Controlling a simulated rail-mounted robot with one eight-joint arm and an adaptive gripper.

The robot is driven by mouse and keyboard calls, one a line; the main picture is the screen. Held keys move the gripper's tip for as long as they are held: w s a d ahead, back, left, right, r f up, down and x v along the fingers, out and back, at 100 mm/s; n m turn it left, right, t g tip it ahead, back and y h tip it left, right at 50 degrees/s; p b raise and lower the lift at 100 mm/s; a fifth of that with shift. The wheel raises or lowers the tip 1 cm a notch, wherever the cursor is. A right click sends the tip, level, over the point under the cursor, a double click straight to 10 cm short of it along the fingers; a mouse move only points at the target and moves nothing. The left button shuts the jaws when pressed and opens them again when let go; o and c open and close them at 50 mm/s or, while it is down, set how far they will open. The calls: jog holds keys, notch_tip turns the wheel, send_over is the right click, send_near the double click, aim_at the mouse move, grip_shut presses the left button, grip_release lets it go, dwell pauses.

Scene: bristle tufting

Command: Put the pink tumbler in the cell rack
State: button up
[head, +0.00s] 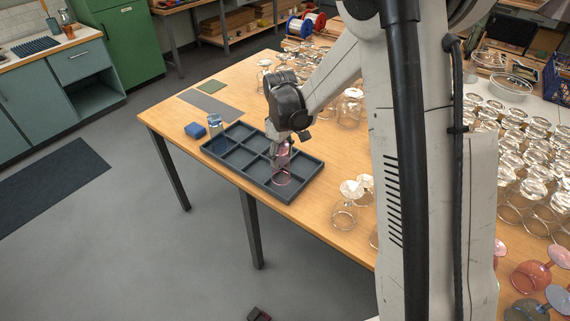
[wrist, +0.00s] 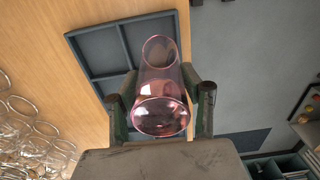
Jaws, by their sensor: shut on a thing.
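The pink tumbler (head: 282,172) is clear pink glass, and my gripper (head: 283,148) is shut on it. In the wrist view the tumbler (wrist: 160,88) lies between the two fingers of my gripper (wrist: 161,102), with its far end toward the rack. The cell rack (head: 229,160) is a dark grey tray with several square cells on the table; part of it shows in the wrist view (wrist: 98,47). The tumbler is at the rack's near right end in the head view. I cannot tell whether its base touches a cell floor.
Upturned stemmed glasses (head: 345,212) stand right of the rack, and more clear glasses (head: 350,105) stand behind.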

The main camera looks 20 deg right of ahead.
jog(key=shift+w+d+f+p, duration=0.15)
jog(key=shift+d+f, duration=0.1)
jog(key=shift+f, duration=0.6)
jog(key=shift+w+d+f+p, duration=0.1)
jog(key=shift+w+d+f, duration=0.15)
jog(key=shift+f, duration=0.6)
jog(key=shift+w+d+f+p, duration=0.1)
jog(key=shift+d+f, duration=0.15)
jog(key=shift+f, duration=0.6)
jog(key=shift+f+b, duration=0.2)
jog(key=shift+b, duration=0.1)
jog(key=o, duration=1.4)
jog(key=shift+o, duration=0.2)
jog(key=shift+r, duration=0.15)
